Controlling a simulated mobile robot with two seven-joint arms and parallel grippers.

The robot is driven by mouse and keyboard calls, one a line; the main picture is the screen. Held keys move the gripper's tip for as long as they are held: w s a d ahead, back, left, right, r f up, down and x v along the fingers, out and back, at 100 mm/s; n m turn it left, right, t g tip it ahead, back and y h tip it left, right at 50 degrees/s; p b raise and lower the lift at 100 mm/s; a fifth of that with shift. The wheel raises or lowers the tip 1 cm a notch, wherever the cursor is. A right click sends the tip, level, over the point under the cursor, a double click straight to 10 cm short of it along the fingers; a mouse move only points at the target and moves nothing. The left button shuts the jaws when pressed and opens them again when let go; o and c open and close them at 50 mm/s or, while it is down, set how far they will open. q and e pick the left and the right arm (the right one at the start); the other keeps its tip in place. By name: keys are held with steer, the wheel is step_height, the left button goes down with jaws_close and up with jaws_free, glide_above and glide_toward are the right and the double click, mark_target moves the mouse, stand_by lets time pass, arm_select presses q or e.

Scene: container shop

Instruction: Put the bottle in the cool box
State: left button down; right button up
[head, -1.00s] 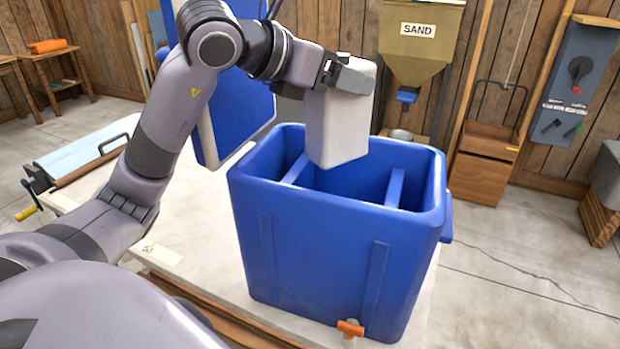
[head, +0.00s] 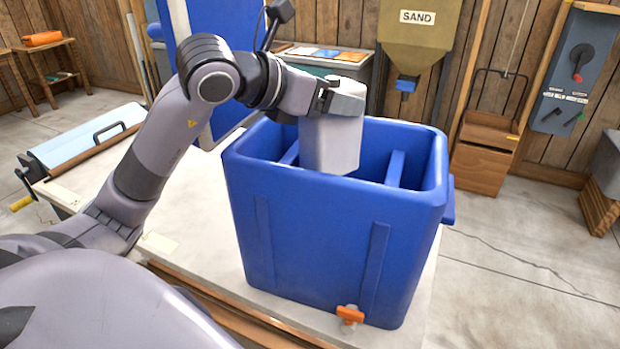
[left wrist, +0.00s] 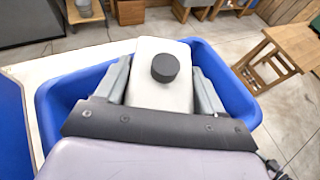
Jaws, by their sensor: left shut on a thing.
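The bottle (head: 331,146) is a pale grey-white rectangular block shape. In the left wrist view the bottle (left wrist: 158,92) shows a round dark cap on top. My left gripper (head: 343,100) is shut on its upper part, with one finger on each side. The cool box (head: 330,230) is a deep blue open tub on the table, with an orange tap low on its front. The bottle is upright at the box's mouth, and its lower part is inside, overlapping the near rim in the head view. Its base is hard to place against the floor of the box. My right gripper is not in view.
The box has inner dividers, one (head: 395,168) to the right of the bottle. A blue lid-like panel (head: 212,60) stands behind my left arm. The pale table (head: 205,235) has free room left of the box. A light-blue-topped device with a crank (head: 85,135) is at left.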

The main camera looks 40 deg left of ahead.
arm_select(q)
steer(key=shift+r, duration=0.1)
steer(key=shift+c, duration=0.2)
jaws_free()
steer(key=shift+s, duration=0.1)
steer(key=b+v, duration=0.2)
steer(key=v, duration=0.5)
stand_by(0.3)
